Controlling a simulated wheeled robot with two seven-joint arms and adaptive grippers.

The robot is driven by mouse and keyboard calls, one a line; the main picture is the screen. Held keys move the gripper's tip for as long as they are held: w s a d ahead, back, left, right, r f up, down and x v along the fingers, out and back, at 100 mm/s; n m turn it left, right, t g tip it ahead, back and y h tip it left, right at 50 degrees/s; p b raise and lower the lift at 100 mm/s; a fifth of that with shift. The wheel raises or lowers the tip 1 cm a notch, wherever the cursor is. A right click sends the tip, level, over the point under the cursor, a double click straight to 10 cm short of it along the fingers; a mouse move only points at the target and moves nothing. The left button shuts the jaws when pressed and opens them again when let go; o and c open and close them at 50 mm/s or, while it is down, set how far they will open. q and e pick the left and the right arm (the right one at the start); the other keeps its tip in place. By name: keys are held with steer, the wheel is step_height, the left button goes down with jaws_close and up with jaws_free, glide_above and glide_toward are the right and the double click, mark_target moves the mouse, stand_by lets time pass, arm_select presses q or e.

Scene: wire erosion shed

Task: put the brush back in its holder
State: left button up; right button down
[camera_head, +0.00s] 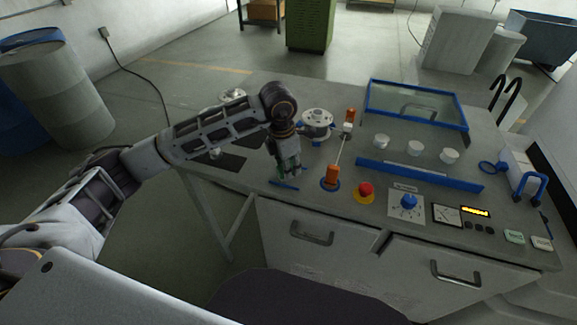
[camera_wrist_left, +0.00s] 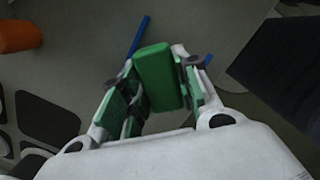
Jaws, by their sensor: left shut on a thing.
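My left gripper (camera_head: 287,174) is low over the front left part of the bench, pointing down. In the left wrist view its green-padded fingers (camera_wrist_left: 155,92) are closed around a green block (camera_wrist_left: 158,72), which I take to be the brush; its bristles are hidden. A thin blue bar (camera_head: 284,185) lies on the bench just below the gripper. In the wrist view blue pieces (camera_wrist_left: 140,37) show beyond the fingers; I cannot tell whether they belong to the brush's holder. No holder shows clearly. My right gripper is not in view.
A white spool (camera_head: 316,122) stands behind. A blue rail (camera_head: 420,175) and a blue-framed clear panel (camera_head: 415,103) occupy the right side.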

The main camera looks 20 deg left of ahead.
arm_select(q)
steer(key=o, duration=1)
steer(key=shift+o, duration=0.2)
steer(key=shift+r, duration=0.1)
step_height(320, 180, up, 12)
steer(key=s+a, duration=0.1)
steer(key=shift+b, duration=0.3)
